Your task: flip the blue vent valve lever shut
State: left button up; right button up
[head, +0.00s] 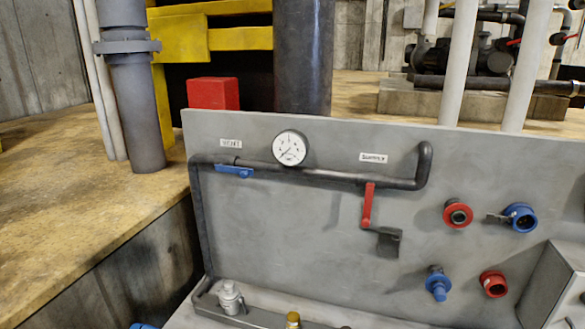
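The blue vent valve lever (234,172) is at the upper left of the grey panel (300,230), just under a small label that seems to read VENT (231,143). The lever lies nearly level, along the dark pipe (320,176), its free end toward the right. A round white gauge (290,148) sits on the pipe to its right. Neither of my grippers shows in the head view.
A red lever (367,206) hangs down under the supply label (373,157), beside a dark grey plate (389,243). Red and blue couplings (458,214) (520,217) stick out at the right. A silver fitting (230,298) stands below left. The space before the panel's left half looks clear.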

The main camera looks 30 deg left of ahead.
aim_at(244, 173)
jog(key=u, duration=1.35)
jog(key=k, duration=0.1)
